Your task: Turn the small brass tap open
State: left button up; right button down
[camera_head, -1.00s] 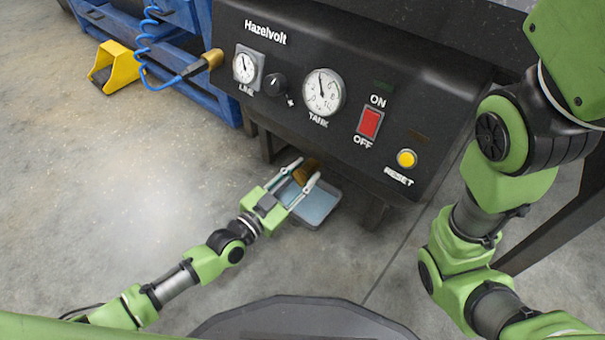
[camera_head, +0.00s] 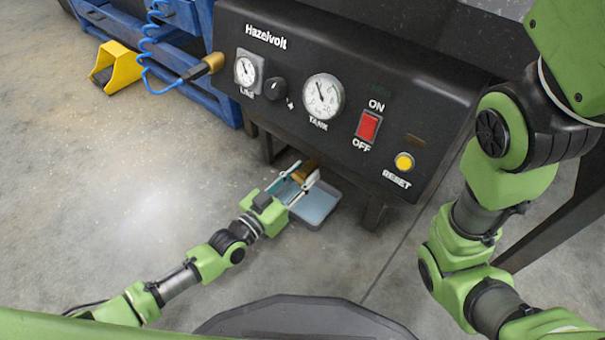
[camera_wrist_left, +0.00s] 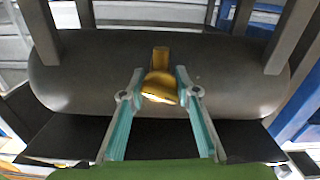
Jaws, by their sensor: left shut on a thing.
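The small brass tap (camera_wrist_left: 160,88) sticks out from the underside of a dark rounded tank (camera_wrist_left: 85,80) in the left wrist view. It also shows in the head view (camera_head: 306,170), below the black panel. My left gripper (camera_head: 297,180) is at the tap, with one finger on each side of it; in the left wrist view the fingertips (camera_wrist_left: 159,82) close on the tap's handle. The panel's shadow and the fingers hide part of the tap in the head view. My right arm (camera_head: 470,220) stands at the right; its gripper is out of the picture.
A shallow grey tray with a bluish inside (camera_head: 318,207) lies on the floor below the tap. The black Hazelvolt panel (camera_head: 300,50) with gauges, a red switch (camera_head: 368,126) and a yellow reset button (camera_head: 404,162) hangs above. Open floor lies to the left.

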pick_arm(q)
jog(key=shift+f, duration=0.1)
jog(key=o, duration=1.1)
jog(key=shift+c, duration=0.2)
jog(key=v, duration=1.2)
jog(key=shift+o, duration=0.3)
